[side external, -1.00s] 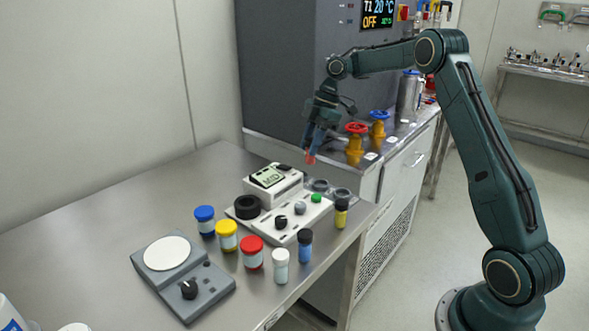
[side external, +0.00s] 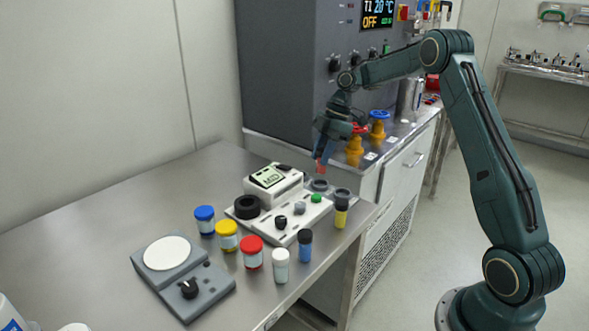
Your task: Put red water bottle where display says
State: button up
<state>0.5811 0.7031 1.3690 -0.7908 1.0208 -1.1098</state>
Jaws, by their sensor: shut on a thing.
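My gripper (side external: 325,152) is shut on a small red thing, the red water bottle (side external: 320,168), mostly hidden by the fingers. I cannot tell whether the bottle touches the nearer holder. The display (side external: 267,177) on the white device (side external: 275,190) seems to read "MID".
A yellow bottle (side external: 341,213), a blue bottle (side external: 305,246) and a white bottle (side external: 281,266) stand in front. Jars with blue (side external: 205,214), yellow (side external: 227,228) and red lids (side external: 251,244) stand left. A grey scale (side external: 182,280) is front left. Valves (side external: 355,148) stand behind the gripper.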

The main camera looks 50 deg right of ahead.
aim_at(318, 174)
jog(key=shift+f, duration=1.75)
jog(key=shift+f, duration=0.6)
dwell(1.1)
jog(key=o, duration=1.6)
jog(key=shift+o, duration=0.2)
jog(key=shift+r, duration=0.1)
jog(key=shift+r, duration=3.4)
jog(key=shift+r, duration=0.1)
